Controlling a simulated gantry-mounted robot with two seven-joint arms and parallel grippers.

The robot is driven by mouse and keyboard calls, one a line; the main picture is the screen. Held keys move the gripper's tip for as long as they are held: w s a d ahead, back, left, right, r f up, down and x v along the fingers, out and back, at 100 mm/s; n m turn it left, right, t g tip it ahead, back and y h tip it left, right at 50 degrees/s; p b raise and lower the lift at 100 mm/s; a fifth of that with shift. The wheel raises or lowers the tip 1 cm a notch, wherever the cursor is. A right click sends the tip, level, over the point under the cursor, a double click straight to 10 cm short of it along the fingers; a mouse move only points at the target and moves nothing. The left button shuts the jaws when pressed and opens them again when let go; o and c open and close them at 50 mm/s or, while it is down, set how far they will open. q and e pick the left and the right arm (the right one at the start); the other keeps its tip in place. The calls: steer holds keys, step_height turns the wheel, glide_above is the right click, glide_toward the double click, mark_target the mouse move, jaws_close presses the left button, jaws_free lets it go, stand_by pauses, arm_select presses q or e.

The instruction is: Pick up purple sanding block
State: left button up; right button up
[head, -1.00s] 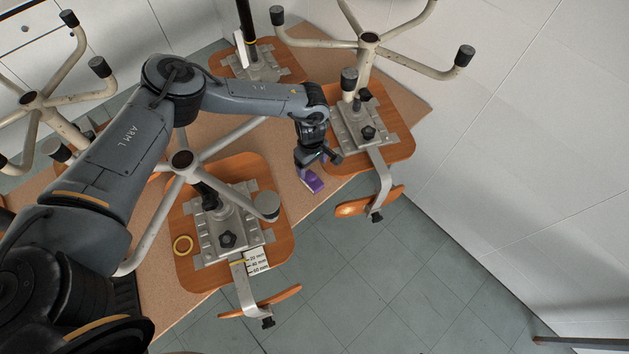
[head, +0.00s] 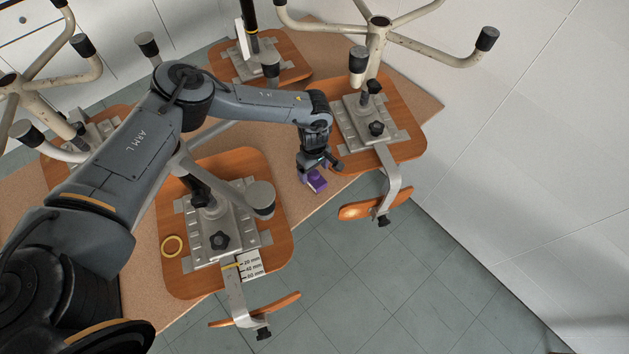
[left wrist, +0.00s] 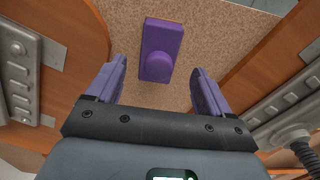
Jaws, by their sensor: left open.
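The purple sanding block (head: 316,181) lies on the brown table surface near its edge, between two upturned wooden chair seats. It also shows in the left wrist view (left wrist: 160,50), with a rounded raised knob on it. My left gripper (head: 313,168) is right at the block in the head view. In the left wrist view its two purple-padded fingers (left wrist: 160,85) are open and apart, one to each side of the block's near end. Most of the block lies beyond the fingertips, and nothing is held. My right gripper is not in view.
A chair seat (head: 275,190) with metal plate and legs stands at the near left, with a yellow ring (head: 172,246) and a marked card (head: 249,265). Another seat (head: 405,146) is close on the right.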

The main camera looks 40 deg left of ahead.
mark_target(314, 173)
arm_select(q)
step_height(314, 173, down, 5)
steer(key=b, duration=0.4)
steer(key=shift+c, duration=0.3)
steer(key=c, duration=1.1)
steer(key=shift+r, duration=0.2)
steer(key=shift+c, duration=0.2)
steer(key=shift+r+p, duration=0.5)
steer(key=shift+p, duration=0.1)
step_height(314, 173, up, 4)
steer(key=p, duration=0.3)
steer(key=shift+w+f, duration=0.1)
steer(key=shift+f, duration=0.15)
steer(key=d+r+p, duration=0.4)
steer(key=d+r, duration=0.2)
steer(key=d, duration=0.5)
steer(key=shift+d+p, duration=0.3)
steer(key=shift+d, duration=0.1)
